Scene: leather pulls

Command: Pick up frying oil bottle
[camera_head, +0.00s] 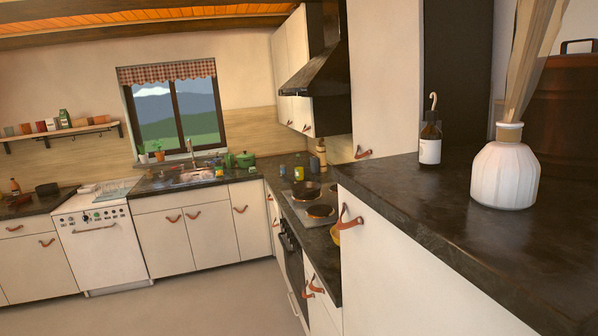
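I cannot tell for sure which thing is the frying oil bottle. A small dark brown bottle with a white label and a pale hooked top (430,143) stands upright on the near dark counter at the right. A small orange-brown bottle (15,186) stands on the far left counter, too small to make out well. A yellow-orange thing (336,236), partly hidden by the near cabinet, shows by the stove counter. My gripper is not in view.
A white ribbed vase (505,172) with dry stalks and a dark red canister (562,108) stand on the near counter (430,205). Its corner juts out close ahead. A stove (305,207) with a pan lies beyond. The grey floor (215,300) at the left is clear.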

